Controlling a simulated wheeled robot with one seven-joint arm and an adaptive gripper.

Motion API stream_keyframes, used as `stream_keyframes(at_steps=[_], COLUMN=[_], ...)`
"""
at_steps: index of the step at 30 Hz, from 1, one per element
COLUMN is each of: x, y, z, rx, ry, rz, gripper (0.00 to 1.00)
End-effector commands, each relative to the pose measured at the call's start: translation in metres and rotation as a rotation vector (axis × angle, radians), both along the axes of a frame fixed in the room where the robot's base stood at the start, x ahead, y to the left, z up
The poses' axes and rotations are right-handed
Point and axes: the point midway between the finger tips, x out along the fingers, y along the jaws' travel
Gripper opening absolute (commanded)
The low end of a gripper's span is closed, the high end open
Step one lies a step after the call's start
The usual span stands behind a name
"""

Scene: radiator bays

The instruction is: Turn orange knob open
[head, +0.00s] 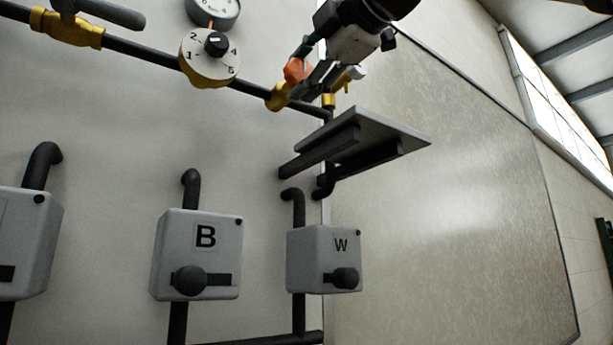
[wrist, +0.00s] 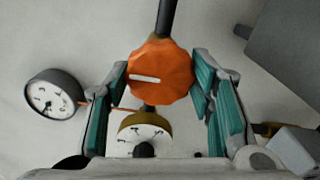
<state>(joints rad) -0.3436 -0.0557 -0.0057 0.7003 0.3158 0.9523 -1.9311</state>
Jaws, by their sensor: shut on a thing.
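The orange knob (wrist: 163,72) is a faceted round handle with a white line on its face, in the upper middle of the wrist view. The line lies nearly level there, across the pipe. In the head view the knob (head: 296,70) sits on a brass valve body (head: 277,97), partly covered by my gripper (head: 308,72). In the wrist view my gripper (wrist: 160,82) has its teal-padded fingers on both sides of the knob, shut on it.
A numbered brass dial (head: 209,57) and a gauge (head: 213,10) are left of the knob. A grey shelf (head: 365,137) juts out below my gripper. Boxes marked B (head: 197,254) and W (head: 323,258) are lower on the wall. Open room lies to the right.

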Motion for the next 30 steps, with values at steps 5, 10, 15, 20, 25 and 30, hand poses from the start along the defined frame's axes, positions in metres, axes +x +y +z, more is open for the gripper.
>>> stream_keyframes(at_steps=[5,10,15,20,25,30], x=[0.001,0.001,0.001,0.0,-0.009,-0.033], y=[0.001,0.001,0.001,0.0,-0.005,-0.022], z=[-0.002,-0.002,-0.001,-0.001,0.0,0.001], rx=[-0.006,-0.006,-0.003,-0.002,0.0,0.0], ry=[0.005,0.005,0.003,0.001,0.0,-0.001], rz=[0.001,0.001,0.001,0.001,0.0,0.0], gripper=[0.21,0.6,0.69,0.69,0.69,0.69])
